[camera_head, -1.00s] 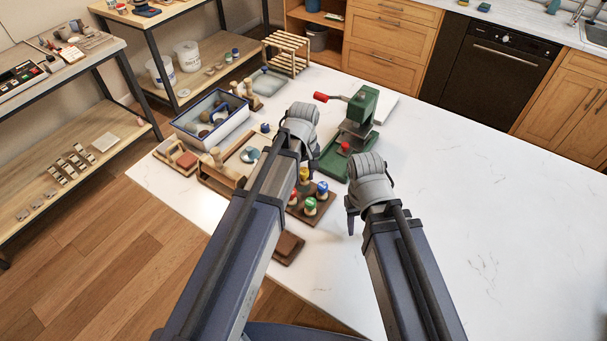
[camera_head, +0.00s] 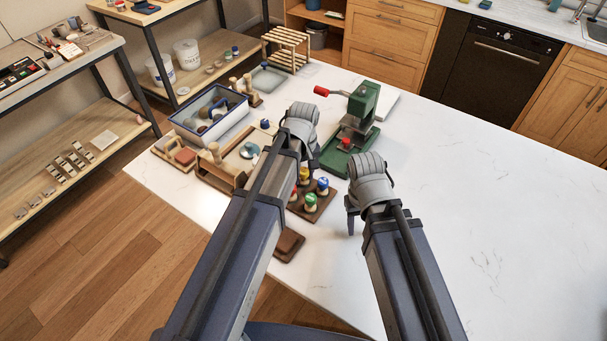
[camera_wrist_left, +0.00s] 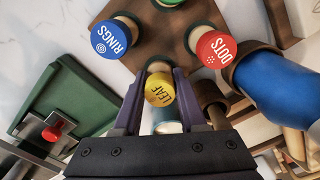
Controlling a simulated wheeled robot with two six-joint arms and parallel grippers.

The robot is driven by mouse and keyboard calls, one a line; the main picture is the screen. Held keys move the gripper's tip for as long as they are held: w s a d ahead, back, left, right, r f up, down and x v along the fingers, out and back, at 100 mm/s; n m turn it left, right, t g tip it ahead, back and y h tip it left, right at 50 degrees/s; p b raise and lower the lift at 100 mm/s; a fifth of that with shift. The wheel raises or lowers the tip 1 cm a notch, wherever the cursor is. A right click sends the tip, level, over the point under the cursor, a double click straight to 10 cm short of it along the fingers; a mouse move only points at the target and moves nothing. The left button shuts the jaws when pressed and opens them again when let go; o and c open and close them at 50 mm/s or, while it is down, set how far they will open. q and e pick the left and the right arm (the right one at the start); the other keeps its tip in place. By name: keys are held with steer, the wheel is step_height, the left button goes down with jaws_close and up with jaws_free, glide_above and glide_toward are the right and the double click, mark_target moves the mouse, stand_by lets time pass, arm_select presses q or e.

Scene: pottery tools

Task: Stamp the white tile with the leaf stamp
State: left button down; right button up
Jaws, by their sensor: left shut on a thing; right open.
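The leaf stamp, with a yellow cap marked LEAF, shows in the left wrist view (camera_wrist_left: 159,90) between my left gripper's fingers (camera_wrist_left: 158,97), which are shut on it. Its pale handle runs to the dark brown rack (camera_wrist_left: 160,35); I cannot tell whether it is lifted. The yellow cap also shows in the head view (camera_head: 304,173), beside my left gripper (camera_head: 302,160). A blue RINGS stamp (camera_wrist_left: 110,39) and a red DOTS stamp (camera_wrist_left: 216,49) stand beside it. My right gripper (camera_head: 352,215) is open and empty over the table. I cannot identify the white tile with certainty.
A blue-rimmed tray (camera_head: 178,117), wooden boards and a slatted rack (camera_head: 287,50) crowd the left. The white table's right side (camera_head: 480,200) is clear.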

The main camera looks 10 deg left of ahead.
arm_select(q)
steer(key=shift+f, duration=0.2)
arm_select(e)
steer(key=shift+f, duration=0.15)
arm_select(q)
steer(key=shift+c, duration=1.9)
jaws_free()
steer(key=shift+r, duration=0.15)
step_height(320, 180, up, 8)
steer(key=p, duration=0.7)
steer(key=shift+p, duration=0.35)
arm_select(e)
step_height(320, 180, up, 8)
arm_select(q)
steer(key=shift+f, duration=0.25)
arm_select(e)
steer(key=shift+f, duration=0.15)
